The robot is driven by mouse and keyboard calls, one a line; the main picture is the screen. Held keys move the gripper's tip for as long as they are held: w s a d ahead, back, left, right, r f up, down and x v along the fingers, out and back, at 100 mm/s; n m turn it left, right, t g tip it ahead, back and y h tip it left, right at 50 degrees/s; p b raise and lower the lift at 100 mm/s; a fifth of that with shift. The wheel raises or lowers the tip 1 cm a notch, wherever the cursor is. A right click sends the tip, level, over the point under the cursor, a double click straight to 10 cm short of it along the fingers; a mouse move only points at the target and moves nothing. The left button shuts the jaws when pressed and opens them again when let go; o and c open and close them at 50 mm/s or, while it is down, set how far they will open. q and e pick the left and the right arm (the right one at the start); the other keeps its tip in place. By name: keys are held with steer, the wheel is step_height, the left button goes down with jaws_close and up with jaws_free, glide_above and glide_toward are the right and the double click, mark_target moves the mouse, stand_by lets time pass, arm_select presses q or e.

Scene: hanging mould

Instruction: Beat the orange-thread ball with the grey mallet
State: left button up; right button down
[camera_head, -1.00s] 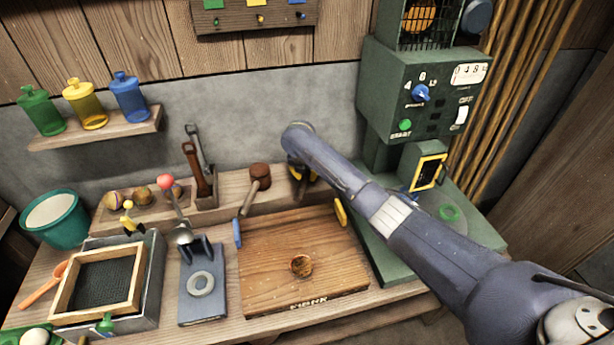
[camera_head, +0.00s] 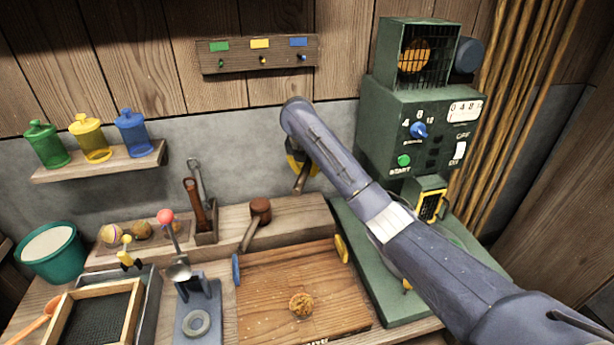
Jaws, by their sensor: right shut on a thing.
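My right gripper (camera_head: 298,165) is above the back ledge, largely hidden behind its own arm. It is shut on a brown handle-like piece (camera_head: 302,181), which points down; no grey mallet head shows. A small round orange-brown ball (camera_head: 301,304) sits on the wooden board (camera_head: 270,275), toward its front edge and below the gripper, apart from it. I cannot make out threads on it. Several more balls (camera_head: 142,231) sit at the left of the ledge. A mallet with a brown head (camera_head: 260,207) leans on the ledge. My left gripper is not in view.
A green machine (camera_head: 385,130) stands at right behind my arm. The board is clear around the ball.

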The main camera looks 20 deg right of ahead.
steer(key=s+d+f+n, duration=0.2)
steer(key=s+d+f, duration=0.3)
steer(key=s+d, duration=0.35)
steer(key=s+a+f+n+y, duration=0.1)
steer(key=s+a+n+y, duration=0.1)
steer(key=s+a+n, duration=0.45)
steer(key=s+a+f+n+g+y, duration=0.1)
steer(key=s+a+n+y, duration=0.2)
steer(key=s, duration=0.7)
steer(key=s+a+f+n+y, duration=0.1)
steer(key=s+a+n, duration=0.3)
steer(key=s+n, duration=0.3)
steer(key=shift+m, duration=0.35)
steer(key=shift+s+a+f, duration=0.1)
steer(key=shift+s+f, duration=0.15)
steer(key=shift+f, duration=0.85)
steer(key=shift+s+a+f, duration=0.1)
steer(key=shift+s+f, duration=0.15)
steer(key=shift+f, duration=0.85)
step_height(320, 180, down, 4)
steer(key=shift+r, duration=2.05)
